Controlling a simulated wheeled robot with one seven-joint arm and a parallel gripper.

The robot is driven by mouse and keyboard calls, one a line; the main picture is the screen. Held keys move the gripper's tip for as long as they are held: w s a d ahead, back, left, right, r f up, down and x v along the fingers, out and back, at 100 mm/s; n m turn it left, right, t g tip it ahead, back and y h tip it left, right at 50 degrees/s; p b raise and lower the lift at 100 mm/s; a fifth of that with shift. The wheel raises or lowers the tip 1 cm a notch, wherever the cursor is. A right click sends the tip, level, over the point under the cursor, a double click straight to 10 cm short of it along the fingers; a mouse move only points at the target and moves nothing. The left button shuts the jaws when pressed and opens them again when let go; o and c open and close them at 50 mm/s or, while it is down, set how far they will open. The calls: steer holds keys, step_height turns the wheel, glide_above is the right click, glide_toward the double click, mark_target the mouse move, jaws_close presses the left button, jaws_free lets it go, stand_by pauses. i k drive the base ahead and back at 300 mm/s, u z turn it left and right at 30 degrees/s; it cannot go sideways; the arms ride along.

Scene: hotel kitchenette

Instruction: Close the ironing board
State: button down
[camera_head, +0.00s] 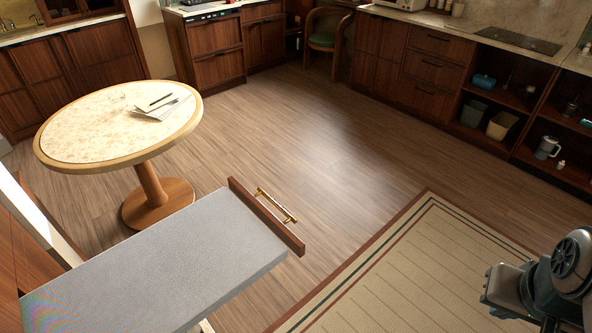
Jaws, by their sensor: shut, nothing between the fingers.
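The ironing board (165,270) is a long grey padded board, extended flat from the wooden cabinet (18,245) at the lower left. Its far end carries a dark wood front panel (240,196) with a brass bar handle (275,205). Part of my arm (545,280) shows at the lower right, over the rug and well apart from the board. My gripper itself is not seen, and nothing is in contact with the visible part of the board. The underside of the board is mostly hidden.
A round pedestal table (80,140) with papers and a pen stands behind the board. A striped rug (400,280) lies to the right of the board. The wooden floor (310,130) beyond is clear. Cabinets and open shelves (490,115) line the back, with a chair (325,40) between.

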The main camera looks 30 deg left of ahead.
mark_target(169, 276)
steer(key=i, duration=1.7)
steer(key=u, duration=3.3)
steer(key=i, duration=0.5)
steer(key=z, duration=0.15)
steer(key=k, duration=0.5)
steer(key=u, duration=0.55)
steer(key=i, duration=0.3)
steer(key=z, duration=0.2)
